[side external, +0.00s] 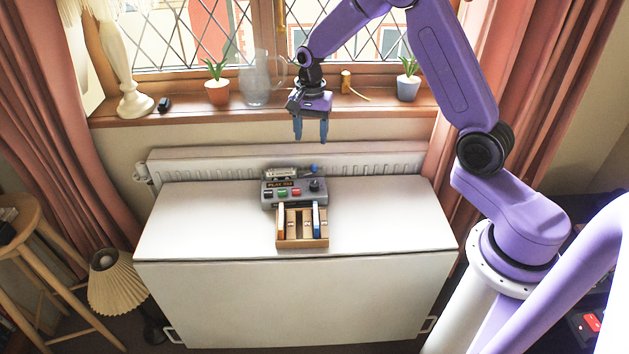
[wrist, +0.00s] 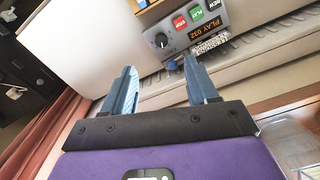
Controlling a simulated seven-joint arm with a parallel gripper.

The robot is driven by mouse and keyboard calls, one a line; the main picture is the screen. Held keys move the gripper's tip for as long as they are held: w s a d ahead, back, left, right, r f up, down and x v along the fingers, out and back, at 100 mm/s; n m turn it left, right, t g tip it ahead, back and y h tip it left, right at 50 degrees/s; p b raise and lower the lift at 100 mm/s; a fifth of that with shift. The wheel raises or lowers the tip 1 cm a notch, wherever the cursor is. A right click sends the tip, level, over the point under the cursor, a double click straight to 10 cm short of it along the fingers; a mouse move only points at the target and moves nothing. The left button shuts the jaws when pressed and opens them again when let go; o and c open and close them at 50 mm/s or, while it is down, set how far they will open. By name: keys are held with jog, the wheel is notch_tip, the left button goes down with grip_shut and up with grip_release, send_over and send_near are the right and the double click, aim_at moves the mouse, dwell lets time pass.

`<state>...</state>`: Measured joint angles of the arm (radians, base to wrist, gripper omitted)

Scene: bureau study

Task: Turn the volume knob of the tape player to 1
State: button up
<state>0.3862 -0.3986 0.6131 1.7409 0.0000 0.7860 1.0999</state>
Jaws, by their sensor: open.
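The grey tape player (side external: 298,191) stands at the back of the white cabinet top, with a dark "PLAY" display and green and red buttons on its face. In the wrist view the tape player (wrist: 207,33) is upside down at the top. Its round dark volume knob (side external: 315,185) is at the right end of the face; the knob (wrist: 161,40) also shows in the wrist view with a pale mark, too small to read a number. My gripper (side external: 311,138) is open and empty, above and behind the player, its blue fingers (wrist: 158,82) apart from the knob.
A wooden box (side external: 303,243) with upright cassettes stands in front of the player. A radiator (side external: 390,163) runs behind the cabinet (side external: 180,222). The windowsill holds a glass jug (side external: 255,80) and potted plants (side external: 408,86). The cabinet top is clear on both sides.

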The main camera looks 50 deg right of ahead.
aim_at(314, 184)
jog(key=shift+m, duration=0.9)
jog(key=d+f, duration=0.1)
jog(key=f, duration=1.1)
jog(key=w+d+f, duration=0.1)
jog(key=f, duration=0.6)
jog(key=shift+w+d, duration=0.1)
jog(key=shift+d, duration=0.25)
jog(key=shift+r, duration=0.1)
jog(key=c, duration=1.1)
